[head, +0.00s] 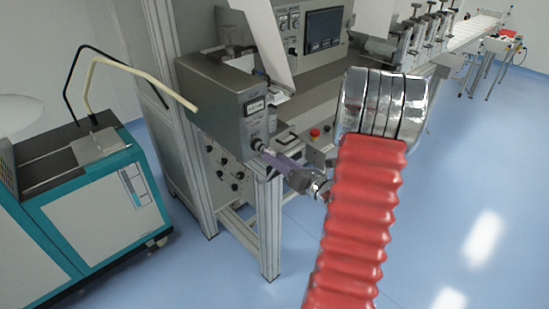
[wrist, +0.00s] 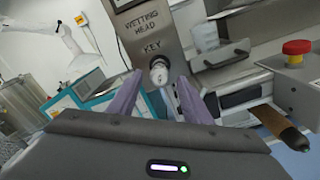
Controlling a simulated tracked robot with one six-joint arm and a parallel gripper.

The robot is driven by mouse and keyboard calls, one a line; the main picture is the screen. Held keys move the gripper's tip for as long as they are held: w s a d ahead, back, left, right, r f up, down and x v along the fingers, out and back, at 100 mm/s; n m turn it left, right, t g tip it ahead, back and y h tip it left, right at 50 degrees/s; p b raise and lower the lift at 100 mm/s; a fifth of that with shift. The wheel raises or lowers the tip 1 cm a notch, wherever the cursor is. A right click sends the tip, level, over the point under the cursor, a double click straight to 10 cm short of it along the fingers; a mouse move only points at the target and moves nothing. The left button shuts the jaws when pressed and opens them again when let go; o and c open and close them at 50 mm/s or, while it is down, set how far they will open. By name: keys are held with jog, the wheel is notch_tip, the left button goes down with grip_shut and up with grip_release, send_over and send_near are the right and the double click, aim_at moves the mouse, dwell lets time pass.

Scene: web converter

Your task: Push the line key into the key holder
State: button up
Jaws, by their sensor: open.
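In the wrist view a round silver metal piece (wrist: 158,72) sits on the grey box face below the printed words "WETTING HEAD" and "KEY". It seems to be the line key at its holder; I cannot tell the two apart or how deep the key sits. In the head view the grey wetting head box (head: 225,105) has a small metal fitting (head: 257,145) low on its near face. My gripper (head: 268,156) reaches this fitting from the lower right. In the wrist view my gripper (wrist: 160,79) is open, its purple fingers on either side of the silver piece, with gaps visible.
A red emergency button (wrist: 297,48) is on the machine at the right. A teal and grey cabinet (head: 95,190) with bent hoses stands left of the machine frame (head: 270,225). Blue floor (head: 450,230) is open at the right.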

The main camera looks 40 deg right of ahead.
jog(key=s, duration=1.2)
jog(key=shift+d, duration=0.15)
dwell(0.7)
